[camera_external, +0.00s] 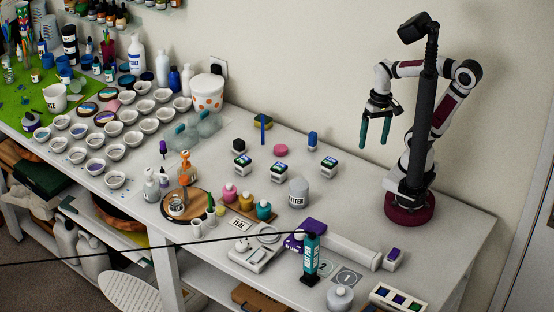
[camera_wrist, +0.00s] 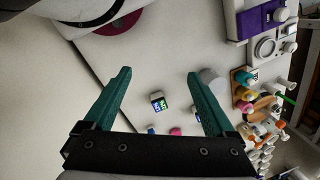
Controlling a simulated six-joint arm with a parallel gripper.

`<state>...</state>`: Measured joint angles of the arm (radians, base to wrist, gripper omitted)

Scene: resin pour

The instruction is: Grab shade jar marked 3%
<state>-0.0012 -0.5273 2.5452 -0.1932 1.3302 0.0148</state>
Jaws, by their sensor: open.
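Three small shade jars with dark, green-marked labels stand on the white table in the external view: a left one (camera_external: 242,165), a middle one (camera_external: 280,169) and a right one (camera_external: 328,166). The label print is too small to read, so I cannot tell which is marked 3%. My gripper (camera_external: 375,133) hangs above the table to the right of the jars, open and empty, fingers pointing down. In the wrist view one labelled jar (camera_wrist: 157,101) shows between the two teal fingers (camera_wrist: 160,85), some way beyond them.
A black hexagonal item (camera_external: 239,145), a pink disc (camera_external: 281,150) and a blue item (camera_external: 312,139) lie behind the jars. A grey tub (camera_external: 298,192) stands in front. Coloured bottles (camera_external: 246,200) and a teal tube (camera_external: 310,258) stand nearer the front edge. Table right of the jars is clear.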

